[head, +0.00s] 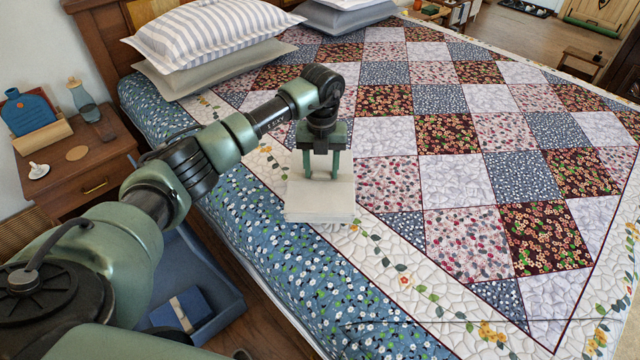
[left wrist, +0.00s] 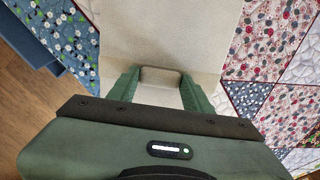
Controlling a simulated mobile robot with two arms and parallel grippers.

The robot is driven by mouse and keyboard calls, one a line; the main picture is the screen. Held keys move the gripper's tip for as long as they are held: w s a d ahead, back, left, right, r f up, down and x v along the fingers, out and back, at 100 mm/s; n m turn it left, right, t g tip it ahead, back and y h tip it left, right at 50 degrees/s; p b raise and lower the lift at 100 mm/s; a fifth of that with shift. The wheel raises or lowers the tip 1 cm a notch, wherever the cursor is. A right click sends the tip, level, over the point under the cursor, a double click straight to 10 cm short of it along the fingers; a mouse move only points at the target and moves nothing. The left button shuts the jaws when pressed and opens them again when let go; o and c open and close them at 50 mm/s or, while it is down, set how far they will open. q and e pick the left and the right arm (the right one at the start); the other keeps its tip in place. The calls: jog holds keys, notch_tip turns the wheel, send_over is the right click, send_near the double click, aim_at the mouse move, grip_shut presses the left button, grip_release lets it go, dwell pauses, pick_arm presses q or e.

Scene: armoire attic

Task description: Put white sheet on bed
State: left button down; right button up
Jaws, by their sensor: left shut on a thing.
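The white sheet (head: 318,198) is a folded, off-white rectangular stack at the near left edge of the bed (head: 440,125), over its patchwork quilt. My left gripper (head: 320,172) comes down from above and is shut on the sheet. In the left wrist view, the sheet (left wrist: 165,35) spreads beyond and between the green fingers (left wrist: 160,90). I cannot tell whether the sheet's underside touches the quilt. My right gripper is not in view.
Striped and grey pillows (head: 215,35) lie at the head of the bed. A wooden nightstand (head: 85,180) with a blue bottle (head: 28,112) stands left. A blue open drawer or box (head: 205,270) lies below the bed's side. The middle of the quilt is clear.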

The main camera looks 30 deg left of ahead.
aim_at(321, 187)
pick_arm(q)
jog(key=shift+f, duration=3.35)
jog(key=shift+f, duration=0.1)
jog(key=c, duration=0.6)
grip_release()
jog(key=shift+c, duration=0.2)
notch_tip(321, 187, up, 12)
jog(key=shift+r+b, duration=0.15)
jog(key=shift+b, duration=0.35)
